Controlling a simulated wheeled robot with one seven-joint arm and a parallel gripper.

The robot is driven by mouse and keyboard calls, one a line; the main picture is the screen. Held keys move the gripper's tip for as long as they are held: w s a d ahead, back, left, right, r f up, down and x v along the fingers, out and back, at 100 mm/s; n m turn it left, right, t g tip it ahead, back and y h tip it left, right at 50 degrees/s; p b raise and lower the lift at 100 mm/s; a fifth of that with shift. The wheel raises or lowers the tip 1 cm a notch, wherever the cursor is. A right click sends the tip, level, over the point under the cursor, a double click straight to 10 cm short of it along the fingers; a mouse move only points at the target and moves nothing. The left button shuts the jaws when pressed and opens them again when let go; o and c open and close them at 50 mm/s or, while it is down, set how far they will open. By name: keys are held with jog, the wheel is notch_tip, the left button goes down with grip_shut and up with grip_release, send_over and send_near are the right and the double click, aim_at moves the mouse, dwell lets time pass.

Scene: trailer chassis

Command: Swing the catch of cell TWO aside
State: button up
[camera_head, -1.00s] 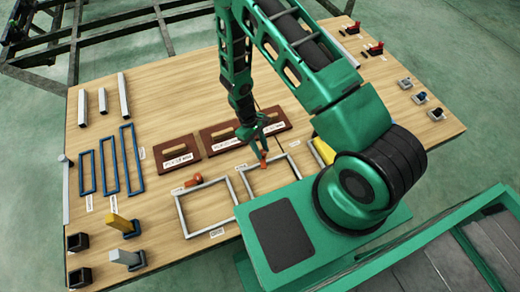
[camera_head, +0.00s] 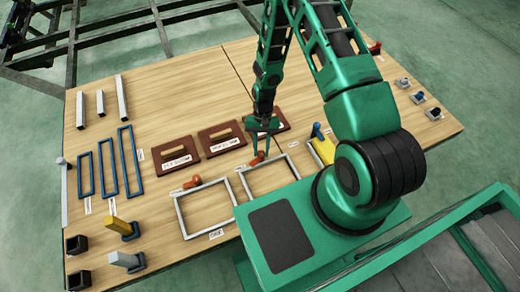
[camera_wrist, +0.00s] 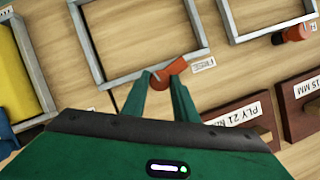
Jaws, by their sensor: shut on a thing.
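An orange catch (camera_head: 257,159) sits at the edge of the middle grey frame (camera_head: 243,187). My gripper (camera_head: 261,150) is lowered over it. In the wrist view, my fingers (camera_wrist: 164,78) are closed around the orange catch (camera_wrist: 171,69), which is at the near edge of the grey frame (camera_wrist: 103,83). A second orange catch (camera_head: 190,182) lies by the left grey frame (camera_head: 180,215), away from my gripper; it also shows in the wrist view (camera_wrist: 295,33). The cell number is not readable on any label.
Brown plates with labels (camera_head: 175,162) lie just behind the frames. A yellow block (camera_head: 324,150) is right of the middle frame. Black and grey sockets (camera_head: 76,243) are at the front left.

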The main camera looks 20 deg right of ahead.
jog(key=shift+d+m+t+y, duration=0.15)
jog(key=shift+m+t+y, duration=0.3)
jog(key=shift+m, duration=1.25)
jog(key=o, duration=1)
jog(key=shift+y, duration=0.25)
jog(key=v, duration=1)
jog(key=shift+w+r, duration=0.15)
jog(key=shift+r, duration=0.2)
